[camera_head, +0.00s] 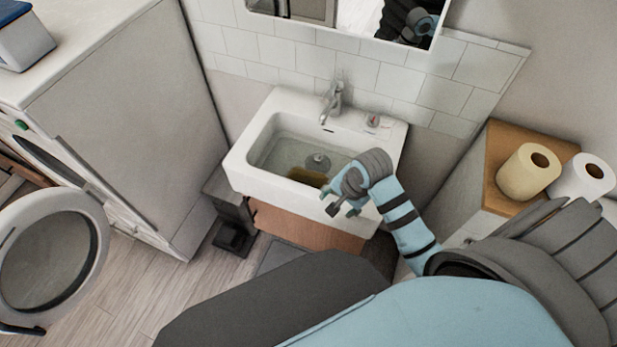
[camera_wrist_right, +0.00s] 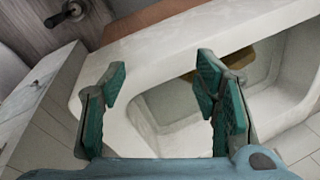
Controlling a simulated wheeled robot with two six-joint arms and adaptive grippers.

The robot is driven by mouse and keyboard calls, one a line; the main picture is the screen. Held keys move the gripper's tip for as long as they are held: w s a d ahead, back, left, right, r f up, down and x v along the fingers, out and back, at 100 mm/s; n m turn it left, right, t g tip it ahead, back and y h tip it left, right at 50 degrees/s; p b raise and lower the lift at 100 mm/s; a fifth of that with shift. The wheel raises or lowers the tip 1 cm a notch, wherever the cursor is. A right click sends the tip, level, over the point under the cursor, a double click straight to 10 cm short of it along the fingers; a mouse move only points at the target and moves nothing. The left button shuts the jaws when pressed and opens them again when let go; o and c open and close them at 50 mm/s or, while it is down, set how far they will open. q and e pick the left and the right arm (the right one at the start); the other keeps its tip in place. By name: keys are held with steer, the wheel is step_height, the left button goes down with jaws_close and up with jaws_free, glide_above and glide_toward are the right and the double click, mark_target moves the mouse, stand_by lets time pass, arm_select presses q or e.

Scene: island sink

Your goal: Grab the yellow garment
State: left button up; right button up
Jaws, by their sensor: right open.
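The yellow garment (camera_head: 307,177) is a small brownish-yellow patch in the basin of the white sink (camera_head: 250,178), near the drain. Its shape is hard to make out. A part of it also shows in the right wrist view (camera_wrist_right: 238,54), beyond and partly behind the right-hand finger. My right gripper (camera_head: 341,205) is over the front rim of the sink, to the right of the garment and apart from it. In the right wrist view its two green-padded fingers (camera_wrist_right: 160,75) are spread, with nothing between them. My left gripper is not in view.
A faucet (camera_head: 334,100) rises at the back of the sink, with a small round item (camera_head: 373,120) on the right ledge. Two paper rolls (camera_head: 528,172) stand on a wooden-topped cabinet at right. An open round washer door (camera_head: 50,255) is at left.

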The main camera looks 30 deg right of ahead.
mark_target(312, 175)
steer(key=w+d+r+m+y, duration=0.1)
steer(key=w+r+m, duration=0.1)
steer(key=w+m, duration=0.45)
steer(key=w+d+r+m+y, duration=0.1)
steer(key=w+r+m, duration=0.2)
steer(key=w+m, duration=0.35)
steer(key=shift+m, duration=0.5)
steer(key=b+x, duration=0.1)
steer(key=x, duration=0.3)
steer(key=s+b+x, duration=0.1)
steer(key=b+x, duration=0.1)
steer(key=x, duration=0.3)
steer(key=b+x, duration=0.2)
steer(key=x, duration=0.3)
steer(key=shift+s+d+f, duration=0.3)
steer(key=shift+d+f, duration=0.05)
steer(key=shift+f, duration=0.05)
steer(key=shift+r, duration=0.1)
steer(key=shift+c, duration=0.3)
steer(key=c, duration=0.8)
steer(key=shift+r, duration=0.1)
